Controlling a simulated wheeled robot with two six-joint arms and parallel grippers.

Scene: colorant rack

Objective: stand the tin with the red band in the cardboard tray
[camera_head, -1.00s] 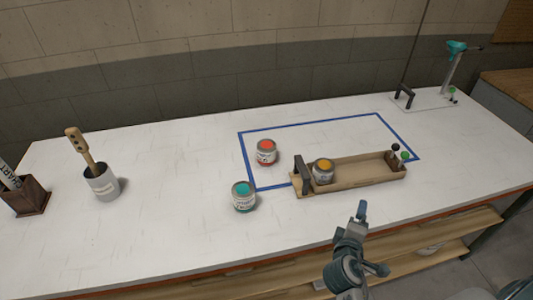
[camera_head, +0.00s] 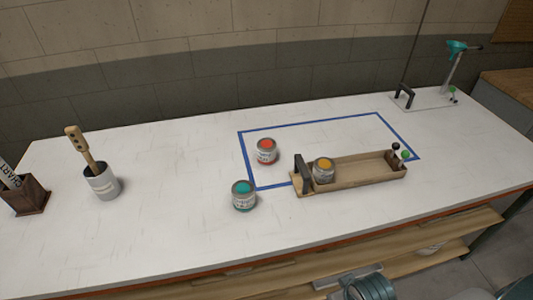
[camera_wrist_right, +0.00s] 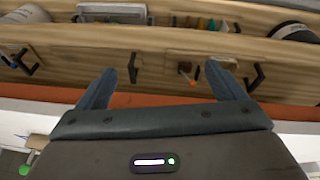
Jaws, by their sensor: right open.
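The tin with the red band (camera_head: 265,151) stands upright on the white bench, inside the blue tape outline near its left side. Its top is orange-red. The tan tray (camera_head: 370,180) lies to its right, across the front tape line. My right gripper (camera_wrist_right: 163,80) is open and empty, facing the shelf under the bench in the wrist view. In the head view only part of my right arm shows at the bottom edge. My left gripper is out of view.
A teal-topped tin (camera_head: 243,196) stands just outside the tape, left of the tray. A dark handle (camera_head: 302,174) rises at the tray's left end. A cup with a brush (camera_head: 102,184) and a dark box (camera_head: 25,196) stand far left. The back middle of the bench is clear.

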